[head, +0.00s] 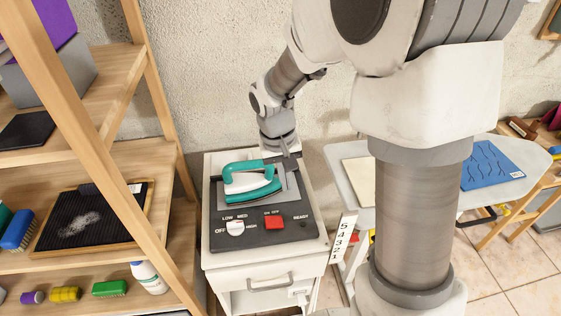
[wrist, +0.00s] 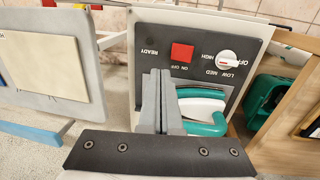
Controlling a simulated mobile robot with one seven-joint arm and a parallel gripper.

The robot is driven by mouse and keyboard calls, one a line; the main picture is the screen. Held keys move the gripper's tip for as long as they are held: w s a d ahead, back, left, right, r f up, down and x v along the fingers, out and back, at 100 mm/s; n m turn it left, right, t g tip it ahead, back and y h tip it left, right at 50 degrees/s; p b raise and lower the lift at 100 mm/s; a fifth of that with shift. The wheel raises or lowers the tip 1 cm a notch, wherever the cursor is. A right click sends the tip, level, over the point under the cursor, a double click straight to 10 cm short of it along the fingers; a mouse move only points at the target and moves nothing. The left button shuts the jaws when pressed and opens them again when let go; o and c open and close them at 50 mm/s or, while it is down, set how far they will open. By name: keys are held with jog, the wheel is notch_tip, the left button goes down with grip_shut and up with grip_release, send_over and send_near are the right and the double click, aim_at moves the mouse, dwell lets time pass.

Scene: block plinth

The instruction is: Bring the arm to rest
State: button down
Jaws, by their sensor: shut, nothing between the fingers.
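My gripper (wrist: 155,100) is shut and empty. In the wrist view its fingers stand together in front of the control panel (wrist: 205,50), beside the teal and white iron (wrist: 203,108). In the head view the iron (head: 251,181) rests on a grey plate on the black control panel (head: 285,235), on top of a white cabinet (head: 265,262). I cannot tell whether the fingers touch the iron or the panel.
The panel has a red switch (head: 274,222) and a white knob (head: 235,228). A wooden shelf (head: 150,65) with several brushes and boxes stands close on the left. An ironing board (head: 352,185) with a blue cloth (head: 490,165) is on the right.

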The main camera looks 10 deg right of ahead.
jog(key=s+d+r+t, duration=0.2)
jog(key=s+r, duration=0.6)
jog(key=s+d+r+t+y, duration=0.1)
jog(key=s+d+r+t, duration=0.1)
jog(key=s+r, duration=0.7)
jog(key=shift+d+t, duration=0.15)
jog(key=shift+t, duration=0.65)
